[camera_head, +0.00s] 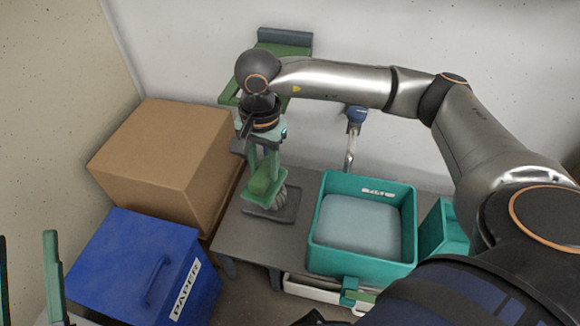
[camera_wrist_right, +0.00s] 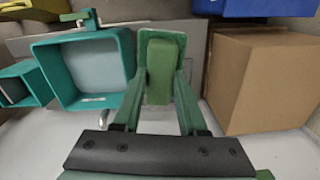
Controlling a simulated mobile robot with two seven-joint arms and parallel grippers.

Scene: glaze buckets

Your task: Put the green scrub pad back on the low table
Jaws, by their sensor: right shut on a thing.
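The green scrub pad (camera_head: 262,186) is held between the fingers of my right gripper (camera_head: 266,172), which points down. The pad also shows between the two green fingers in the right wrist view (camera_wrist_right: 160,75). It is above the left part of the low grey table (camera_head: 245,236), over a dark grey flat piece (camera_head: 272,215). I cannot tell whether the pad touches anything below. My left gripper (camera_head: 28,240) shows only partly at the lower left edge, its two green fingers apart with nothing seen between them.
A teal bucket (camera_head: 313,238) with pale grey-blue contents stands on the table to the right. Another teal container (camera_head: 441,232) is partly hidden beside my arm. A cardboard box (camera_head: 160,155) and a blue paper bin (camera_head: 125,265) stand at the left. The table's front left is bare.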

